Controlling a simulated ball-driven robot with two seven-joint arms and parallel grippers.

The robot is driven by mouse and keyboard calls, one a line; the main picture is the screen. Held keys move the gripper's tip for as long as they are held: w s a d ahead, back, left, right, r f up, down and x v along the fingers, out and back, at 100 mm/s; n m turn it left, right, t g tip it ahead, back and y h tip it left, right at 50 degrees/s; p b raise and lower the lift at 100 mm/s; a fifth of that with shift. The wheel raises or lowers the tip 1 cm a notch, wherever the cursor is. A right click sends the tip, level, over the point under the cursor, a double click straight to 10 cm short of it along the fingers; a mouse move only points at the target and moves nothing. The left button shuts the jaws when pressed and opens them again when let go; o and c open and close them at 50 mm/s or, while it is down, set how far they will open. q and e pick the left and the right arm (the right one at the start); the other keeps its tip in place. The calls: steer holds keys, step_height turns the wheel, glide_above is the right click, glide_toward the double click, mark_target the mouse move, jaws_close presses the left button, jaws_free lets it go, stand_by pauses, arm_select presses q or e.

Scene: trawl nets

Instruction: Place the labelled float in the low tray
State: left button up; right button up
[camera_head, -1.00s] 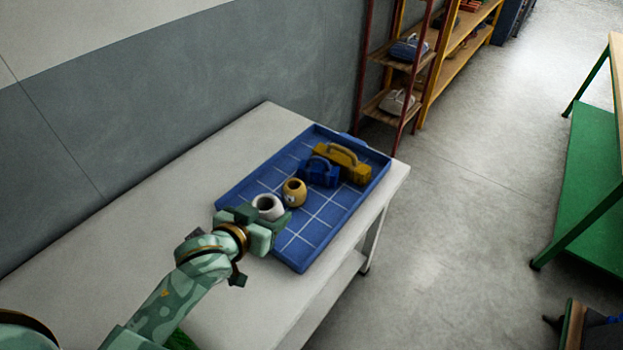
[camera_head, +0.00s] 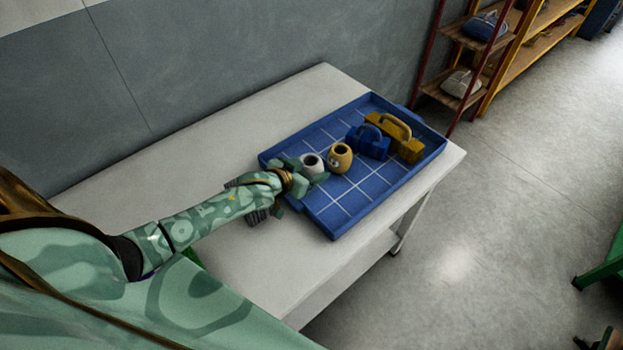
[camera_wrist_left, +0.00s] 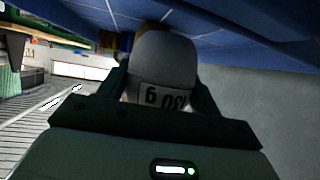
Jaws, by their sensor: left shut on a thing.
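In the left wrist view the white float (camera_wrist_left: 164,62) sits between the fingers, with a printed label showing upside-down digits. The low blue tray (camera_head: 340,222) with white grid lines lies on the white table. I cannot tell whether the float touches the tray floor. My right gripper is not in view.
Inside the tray, a yellow float (camera_head: 340,158) stands just right of the white one. A blue handled block (camera_head: 368,142) and a yellow handled block (camera_head: 402,138) lie farther back. Grid squares at the tray's near right are free. Shelves (camera_head: 470,60) stand behind.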

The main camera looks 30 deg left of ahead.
arm_select(q)
steer(key=shift+w+a+f+b, duration=0.15)
steer(key=shift+w+f+b, duration=0.2)
steer(key=shift+f, duration=0.25)
step_height(320, 180, down, 3)
steer(key=shift+r+b, duration=0.1)
steer(key=shift+b, duration=0.4)
steer(key=shift+r, duration=0.1)
steer(key=o, duration=1)
steer(key=shift+f, duration=0.2)
steer(key=shift+r, duration=0.1)
